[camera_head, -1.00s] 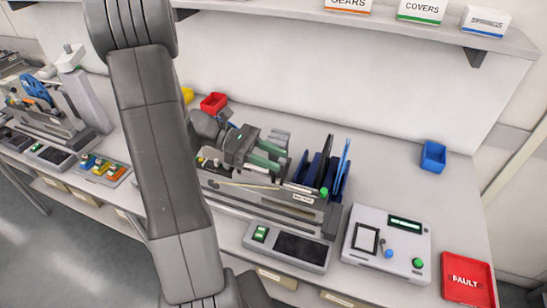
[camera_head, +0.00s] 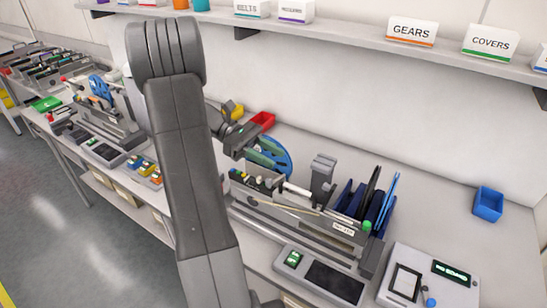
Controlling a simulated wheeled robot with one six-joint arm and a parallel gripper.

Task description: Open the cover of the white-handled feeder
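My gripper (camera_head: 263,153) hangs above the left rear of the near feeder trolley (camera_head: 300,219), in front of a blue reel. Its two greenish fingers look apart, with nothing seen between them. A short white bar (camera_head: 296,188), which looks like the white handle, lies across the trolley's feeders, below and right of my gripper. A grey block (camera_head: 322,178) stands upright just right of it. I cannot tell whether this is a cover, or whether any cover is open. The white bar and my fingers appear apart.
The blue reel (camera_head: 279,154) stands behind my fingers. Dark blue upright plates (camera_head: 377,205) fill the trolley's right side. A red bin (camera_head: 262,121) and a blue bin (camera_head: 488,204) stand at the back. A control box (camera_head: 455,297) sits front right. A shelf (camera_head: 370,42) runs above.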

